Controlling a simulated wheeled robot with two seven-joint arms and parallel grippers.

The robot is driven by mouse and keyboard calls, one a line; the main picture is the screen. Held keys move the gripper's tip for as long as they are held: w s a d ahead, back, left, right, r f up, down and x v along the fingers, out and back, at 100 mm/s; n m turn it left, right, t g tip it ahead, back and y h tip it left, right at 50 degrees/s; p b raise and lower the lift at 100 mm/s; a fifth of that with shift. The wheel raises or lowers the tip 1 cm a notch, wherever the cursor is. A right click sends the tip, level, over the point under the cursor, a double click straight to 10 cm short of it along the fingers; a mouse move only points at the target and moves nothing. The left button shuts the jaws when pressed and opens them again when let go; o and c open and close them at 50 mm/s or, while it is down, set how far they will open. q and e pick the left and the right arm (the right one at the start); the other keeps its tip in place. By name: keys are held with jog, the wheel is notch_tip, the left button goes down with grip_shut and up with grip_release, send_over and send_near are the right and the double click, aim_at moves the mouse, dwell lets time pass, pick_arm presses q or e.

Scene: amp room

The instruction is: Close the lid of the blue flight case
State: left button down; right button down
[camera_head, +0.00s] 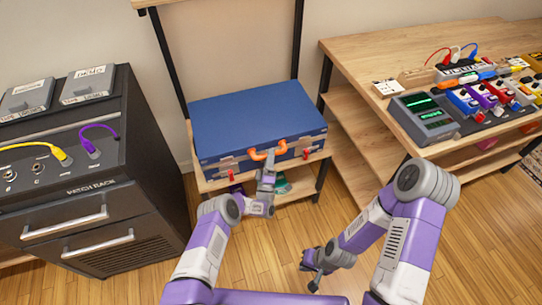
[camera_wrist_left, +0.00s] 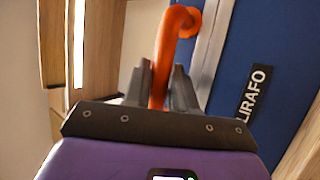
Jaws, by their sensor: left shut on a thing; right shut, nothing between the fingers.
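The blue flight case (camera_head: 255,112) sits on a wooden shelf stand in the head view, its lid lying down flat on the body. An orange handle (camera_head: 282,147) and red latches (camera_head: 306,153) are on its front. My left gripper (camera_head: 268,163) is at the front of the case, shut on the orange handle. In the left wrist view the orange handle (camera_wrist_left: 172,45) runs between the fingers (camera_wrist_left: 160,85), beside the blue case side (camera_wrist_left: 245,60) with a label. My right gripper (camera_head: 314,275) is shut and empty, low over the floor, apart from the case.
The wooden stand (camera_head: 312,178) holds small items on its lower shelf. A black patch rack (camera_head: 90,190) stands at the left. A wooden desk (camera_head: 350,50) with pedals and a tester (camera_head: 425,116) stands at the right. Wood floor (camera_head: 270,250) is clear in front.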

pick_arm(q)
jog(key=shift+w+a+y, duration=0.2)
jog(key=shift+a+y, duration=0.1)
jog(key=shift+a, duration=0.05)
jog(key=c, duration=1)
grip_release()
jog(key=shift+f, duration=0.1)
jog(key=shift+s+f, duration=0.25)
jog(key=shift+s, duration=0.05)
jog(key=p+v, duration=0.1)
jog(key=v, duration=0.6)
jog(key=shift+d+r+p, duration=0.1)
jog(key=shift+r+p, duration=0.05)
jog(key=shift+p, duration=0.2)
